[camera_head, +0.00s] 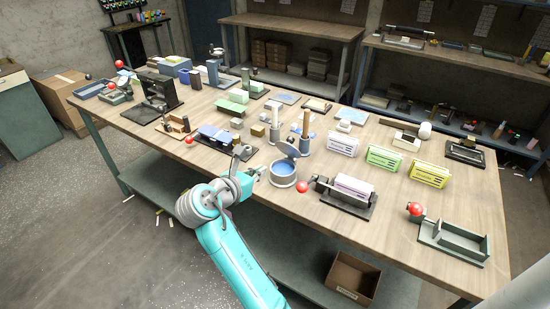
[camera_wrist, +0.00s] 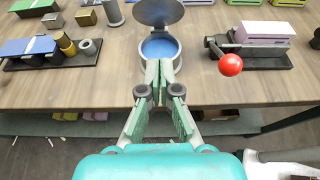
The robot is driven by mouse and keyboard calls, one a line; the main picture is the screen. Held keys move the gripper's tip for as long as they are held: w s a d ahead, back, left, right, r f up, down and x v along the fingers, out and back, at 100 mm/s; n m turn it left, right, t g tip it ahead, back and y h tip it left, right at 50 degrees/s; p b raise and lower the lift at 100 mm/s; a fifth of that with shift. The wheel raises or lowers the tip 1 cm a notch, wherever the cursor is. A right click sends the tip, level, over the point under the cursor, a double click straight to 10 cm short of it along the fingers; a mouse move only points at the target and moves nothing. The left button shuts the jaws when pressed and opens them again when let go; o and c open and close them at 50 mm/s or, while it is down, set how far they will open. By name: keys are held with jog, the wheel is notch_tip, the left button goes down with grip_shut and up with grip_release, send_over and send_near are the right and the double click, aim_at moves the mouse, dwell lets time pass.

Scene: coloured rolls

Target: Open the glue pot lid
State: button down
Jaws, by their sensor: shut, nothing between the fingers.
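The glue pot (camera_head: 283,176) is a short grey cylinder with blue content, standing near the table's front edge. Its grey lid (camera_head: 287,148) is tilted up at the far side, so the blue inside shows. In the wrist view the pot (camera_wrist: 160,48) is straight ahead of my gripper, with the raised lid (camera_wrist: 158,11) behind it. My gripper (camera_wrist: 159,66) is shut and empty, its tips overlapping the pot's near rim in that view. In the head view my gripper (camera_head: 258,171) is just left of the pot; whether it touches the pot I cannot tell.
On the left a black tray (camera_wrist: 52,57) holds a blue block and small rolls. Upright wooden-handled tools (camera_head: 305,125) stand behind the lid. Bare table lies around the pot's front.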

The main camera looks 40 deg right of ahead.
send_near(287, 148)
notch_tip(287, 148, down, 4)
jog(key=d, duration=0.2)
jog(key=shift+w+d+r, duration=0.25)
jog(key=shift+w+d, duration=0.1)
jog(key=shift+d, duration=0.25)
jog(key=shift+w+d+r, duration=0.25)
jog(key=shift+w+d, duration=0.1)
jog(key=shift+d, duration=0.2)
jog(key=shift+w+d+r, duration=0.25)
jog(key=shift+d+r, duration=0.05)
jog(key=shift+d, duration=0.35)
jog(key=shift+w+r, duration=0.1)
